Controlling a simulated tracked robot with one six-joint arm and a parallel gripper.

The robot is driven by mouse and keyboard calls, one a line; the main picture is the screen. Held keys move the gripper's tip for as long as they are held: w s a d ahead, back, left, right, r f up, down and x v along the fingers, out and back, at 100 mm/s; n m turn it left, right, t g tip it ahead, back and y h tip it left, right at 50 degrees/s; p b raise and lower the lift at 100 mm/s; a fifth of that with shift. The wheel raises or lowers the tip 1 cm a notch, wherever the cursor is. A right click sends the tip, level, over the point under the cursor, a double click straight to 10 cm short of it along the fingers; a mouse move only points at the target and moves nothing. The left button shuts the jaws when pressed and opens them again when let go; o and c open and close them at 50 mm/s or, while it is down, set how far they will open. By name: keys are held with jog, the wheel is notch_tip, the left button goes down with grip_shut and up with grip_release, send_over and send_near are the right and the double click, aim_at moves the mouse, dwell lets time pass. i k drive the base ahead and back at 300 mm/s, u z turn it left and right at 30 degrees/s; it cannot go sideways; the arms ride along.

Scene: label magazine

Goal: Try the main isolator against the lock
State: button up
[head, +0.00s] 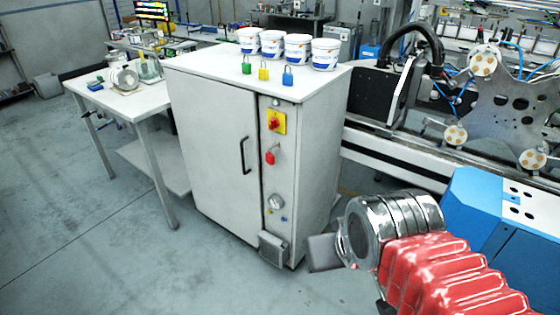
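The main isolator (275,122), a red rotary handle on a yellow plate, is high on the narrow right front strip of the white cabinet (215,150). A small red body (270,157) hangs or sits just below it; it may be the lock, but I cannot tell how it is fastened. Green (246,67), yellow (263,73) and blue (287,79) padlocks stand on the cabinet top. My gripper (322,252) is low at the right, in front of the cabinet's lower right corner and well below the isolator. Its finger opening is unclear.
Several white tubs (297,50) stand on the cabinet top. A gauge (275,202) sits low on the strip, and a black door handle (245,155) is left of it. A white table (125,98) stands left, machinery right. The floor in front is clear.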

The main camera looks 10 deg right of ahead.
aim_at(274, 124)
jog(key=z, duration=0.05)
jog(key=i, duration=1)
jog(key=u, duration=0.05)
